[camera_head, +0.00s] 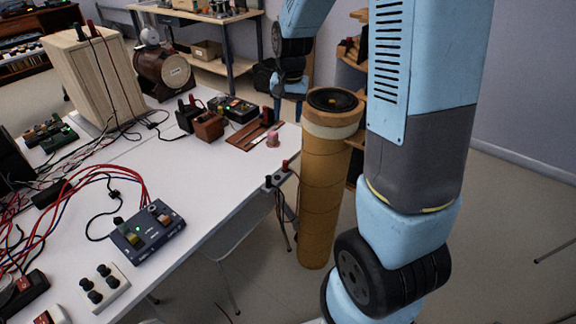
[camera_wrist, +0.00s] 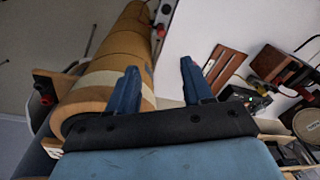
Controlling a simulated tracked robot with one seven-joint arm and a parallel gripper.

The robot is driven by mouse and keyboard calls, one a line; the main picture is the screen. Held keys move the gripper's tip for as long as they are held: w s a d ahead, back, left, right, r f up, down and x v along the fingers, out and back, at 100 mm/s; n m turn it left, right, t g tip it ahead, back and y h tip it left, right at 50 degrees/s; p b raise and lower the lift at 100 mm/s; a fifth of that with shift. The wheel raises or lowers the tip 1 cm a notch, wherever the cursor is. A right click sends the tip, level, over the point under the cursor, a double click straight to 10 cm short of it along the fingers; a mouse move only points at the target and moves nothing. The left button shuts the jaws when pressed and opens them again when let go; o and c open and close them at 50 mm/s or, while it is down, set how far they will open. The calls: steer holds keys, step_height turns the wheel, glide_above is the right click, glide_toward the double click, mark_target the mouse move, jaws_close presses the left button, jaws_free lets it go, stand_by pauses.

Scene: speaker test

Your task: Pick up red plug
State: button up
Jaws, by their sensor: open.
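A small red plug (camera_head: 285,164) stands upright on a grey socket block (camera_head: 279,176) at the table's right edge, with a black plug (camera_head: 268,181) beside it. The red plug also shows in the wrist view (camera_wrist: 161,32), near the top, by the socket block. My gripper (camera_wrist: 158,72) is open in the wrist view, its two blue fingers apart and nothing between them. The red plug lies beyond the fingertips, clear of them. In the head view my arm's end hangs behind the tall column, and its fingers cannot be made out.
A tall tan column (camera_head: 325,195) stands beside the table edge; it shows close by my left finger in the wrist view. The white table (camera_head: 215,185) holds a wooden board (camera_head: 252,136), a pink piece (camera_head: 273,139), boxes and many cables. A chair (camera_head: 240,235) is under the edge.

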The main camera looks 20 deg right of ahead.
steer(key=m+g, duration=0.1)
glide_above(285, 161)
step_height(285, 161, down, 8)
step_height(285, 161, down, 14)
steer(key=shift+w+f, duration=0.1)
steer(key=shift+w, duration=0.05)
stand_by(0.4)
steer(key=shift+c, duration=0.4)
jaws_close()
